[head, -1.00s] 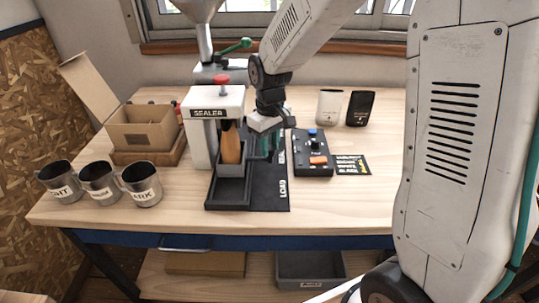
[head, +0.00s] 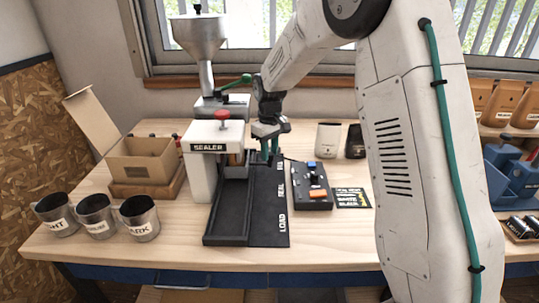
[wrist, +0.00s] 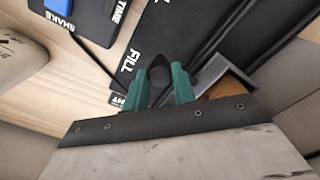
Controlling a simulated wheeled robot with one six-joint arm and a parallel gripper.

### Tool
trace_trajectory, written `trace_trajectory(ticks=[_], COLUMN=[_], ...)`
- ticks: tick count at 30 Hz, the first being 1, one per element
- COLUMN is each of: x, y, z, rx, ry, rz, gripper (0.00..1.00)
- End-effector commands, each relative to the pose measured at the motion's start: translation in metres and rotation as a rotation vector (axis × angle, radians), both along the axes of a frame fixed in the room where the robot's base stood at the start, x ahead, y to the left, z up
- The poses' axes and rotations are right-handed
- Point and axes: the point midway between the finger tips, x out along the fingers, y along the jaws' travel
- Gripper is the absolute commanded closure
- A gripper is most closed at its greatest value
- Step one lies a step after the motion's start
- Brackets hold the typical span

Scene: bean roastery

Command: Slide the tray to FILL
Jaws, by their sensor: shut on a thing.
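My gripper (head: 270,150) is at the far end of the black slide track (head: 225,212). In the wrist view its green fingers (wrist: 160,82) are shut on a dark knob (wrist: 158,68) on the tray's side. The grey tray (wrist: 238,82) shows beside the fingers, with the brown bag (wrist: 218,90) in it. In the head view the bag (head: 236,158) is mostly hidden behind the white sealer (head: 213,150). The FILL label (wrist: 130,60) lies close to the knob in the wrist view. The near part of the track, by LOAD, is empty.
The metal hopper (head: 199,45) with a green lever stands behind the sealer. A control box (head: 308,190) is right of the track. Several cups, including the DARK cup (head: 139,218), and an open cardboard box (head: 142,160) are on the left.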

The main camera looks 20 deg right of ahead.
Motion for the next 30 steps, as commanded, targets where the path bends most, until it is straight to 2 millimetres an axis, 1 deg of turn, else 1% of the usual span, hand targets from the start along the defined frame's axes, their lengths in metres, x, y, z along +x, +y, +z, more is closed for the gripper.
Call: trace_trajectory(ticks=[4,13,14,15,16,25,28,30], x=[0.003,0.003,0.003,0.003,0.003,0.003,0.003,0.003], y=[-0.001,-0.001,-0.001,-0.001,-0.001,-0.001,-0.001,-0.001], z=[0.001,0.001,0.001,0.001,0.001,0.002,0.01,0.02], rx=[-0.001,-0.001,-0.001,-0.001,-0.001,0.0,0.0,0.0], ry=[-0.001,-0.001,-0.001,-0.001,-0.001,-0.001,-0.003,-0.003], rz=[0.0,0.0,0.0,0.0,0.0,0.0,0.0,0.0], gripper=[1.0,1.0,0.71,0.6,0.52,0.52,0.52,0.52])
